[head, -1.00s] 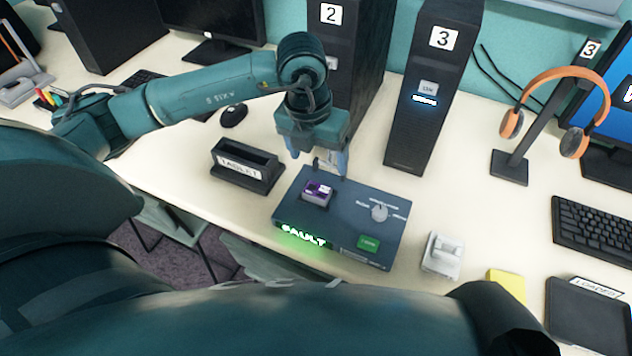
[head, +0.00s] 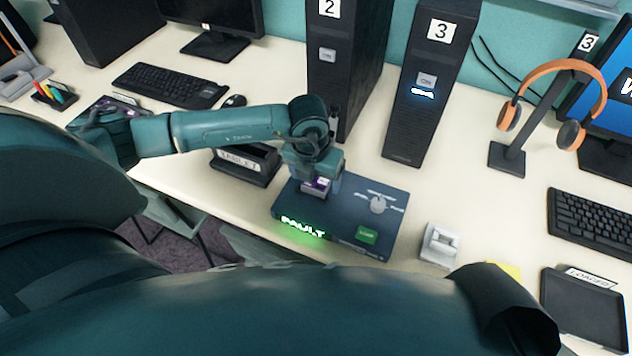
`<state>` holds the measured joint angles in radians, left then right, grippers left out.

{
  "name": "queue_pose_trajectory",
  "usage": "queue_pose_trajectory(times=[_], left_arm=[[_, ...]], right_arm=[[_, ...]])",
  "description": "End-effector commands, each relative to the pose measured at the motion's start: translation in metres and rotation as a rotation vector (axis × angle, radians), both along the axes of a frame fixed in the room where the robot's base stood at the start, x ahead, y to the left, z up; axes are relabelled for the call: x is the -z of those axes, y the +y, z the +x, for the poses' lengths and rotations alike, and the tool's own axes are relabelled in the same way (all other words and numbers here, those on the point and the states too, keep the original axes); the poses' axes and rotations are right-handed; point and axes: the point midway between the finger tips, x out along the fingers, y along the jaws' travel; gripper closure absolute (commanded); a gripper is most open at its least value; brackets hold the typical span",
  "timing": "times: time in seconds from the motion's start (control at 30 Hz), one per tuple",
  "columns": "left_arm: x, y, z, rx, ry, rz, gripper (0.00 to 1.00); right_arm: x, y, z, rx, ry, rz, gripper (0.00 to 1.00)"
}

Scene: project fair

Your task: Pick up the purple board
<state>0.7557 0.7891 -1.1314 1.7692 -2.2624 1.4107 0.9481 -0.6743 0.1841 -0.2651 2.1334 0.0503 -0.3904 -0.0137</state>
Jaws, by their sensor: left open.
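The purple board (head: 317,184) sits on the left part of a dark blue box (head: 345,221) whose front edge shows a glowing green "FAULT" sign. My left gripper (head: 318,178) points down right over the board, with its fingers around or close beside it. The jaws are open. The gripper hides the back of the board, so I cannot tell whether the fingers touch it. My right gripper is not in view.
The box also bears a green block (head: 366,235) and a round grey knob (head: 378,204). A black labelled holder (head: 243,164) stands close at the left. A white device (head: 440,245) stands at the right. Towers (head: 433,85) stand behind.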

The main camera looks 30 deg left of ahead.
Motion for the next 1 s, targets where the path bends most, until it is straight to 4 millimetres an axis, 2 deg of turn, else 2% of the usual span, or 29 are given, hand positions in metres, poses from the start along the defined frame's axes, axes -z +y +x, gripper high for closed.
queue_pose_trajectory(times=[0.1,0.33,0.9,1.0], left_arm=[[0.0081,-0.0004,0.0004,0.002,0.002,0.000,0.24],[0.0086,-0.0004,0.0006,0.002,0.001,-0.001,0.25],[0.0081,-0.0001,0.0008,0.001,0.001,-0.001,0.72],[0.0080,-0.0001,0.0009,0.001,0.001,-0.001,0.72]], right_arm=[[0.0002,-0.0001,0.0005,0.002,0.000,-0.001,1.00],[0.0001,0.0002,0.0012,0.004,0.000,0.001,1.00],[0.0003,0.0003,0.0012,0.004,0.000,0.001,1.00],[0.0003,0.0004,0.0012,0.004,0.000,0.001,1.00]])
